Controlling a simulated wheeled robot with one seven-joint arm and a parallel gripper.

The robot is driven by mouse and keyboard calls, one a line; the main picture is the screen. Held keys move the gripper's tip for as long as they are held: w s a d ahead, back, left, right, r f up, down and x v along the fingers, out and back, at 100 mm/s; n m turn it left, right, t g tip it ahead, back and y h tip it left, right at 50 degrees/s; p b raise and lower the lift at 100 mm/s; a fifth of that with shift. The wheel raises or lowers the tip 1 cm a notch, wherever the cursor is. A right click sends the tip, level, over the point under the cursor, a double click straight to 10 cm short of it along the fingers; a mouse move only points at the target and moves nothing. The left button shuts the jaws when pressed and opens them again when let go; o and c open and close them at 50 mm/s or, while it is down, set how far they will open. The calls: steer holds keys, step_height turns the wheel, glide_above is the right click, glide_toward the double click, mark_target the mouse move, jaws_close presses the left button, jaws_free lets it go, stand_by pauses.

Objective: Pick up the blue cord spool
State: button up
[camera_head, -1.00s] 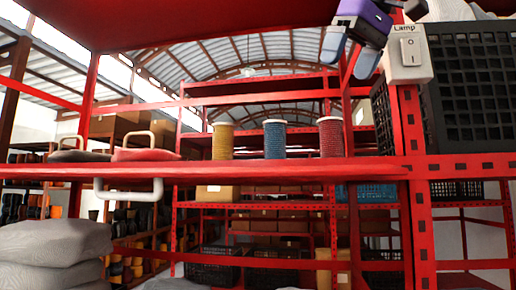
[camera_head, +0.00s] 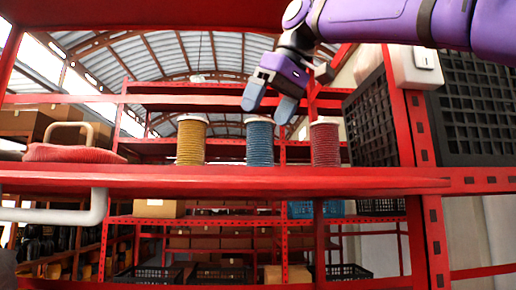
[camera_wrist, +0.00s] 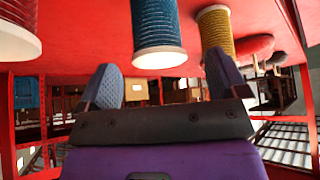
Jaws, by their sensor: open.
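The blue cord spool (camera_head: 260,145) stands upright on the red shelf (camera_head: 230,180), between the yellow spool (camera_head: 190,143) and the red spool (camera_head: 325,145). My gripper (camera_head: 270,103) is open and empty, its fingers close to the blue spool's white top in the head view. In the wrist view, which is upside down, the blue spool (camera_wrist: 156,25) lies ahead, roughly between the two spread fingers of my gripper (camera_wrist: 163,82). No contact shows. The yellow spool (camera_wrist: 216,30) shows close to the right finger there, and part of the red spool (camera_wrist: 18,25) at the left edge.
A black crate (camera_head: 372,120) stands right of the red spool, by a red post with a white switch box (camera_head: 416,65). A red lidded thing with a beige handle (camera_head: 72,150) sits on the shelf at left. Shelf space before the spools is clear.

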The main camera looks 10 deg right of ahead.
mark_target(260, 134)
steer(key=shift+d+x, duration=0.15)
steer(key=shift+x, duration=1.2)
steer(key=shift+d+x, duration=0.15)
steer(key=shift+x, duration=1.2)
steer(key=shift+s+f, duration=0.1)
steer(key=shift+f, duration=0.1)
steer(key=c, duration=1)
steer(key=shift+c, duration=0.2)
steer(key=shift+r, duration=0.1)
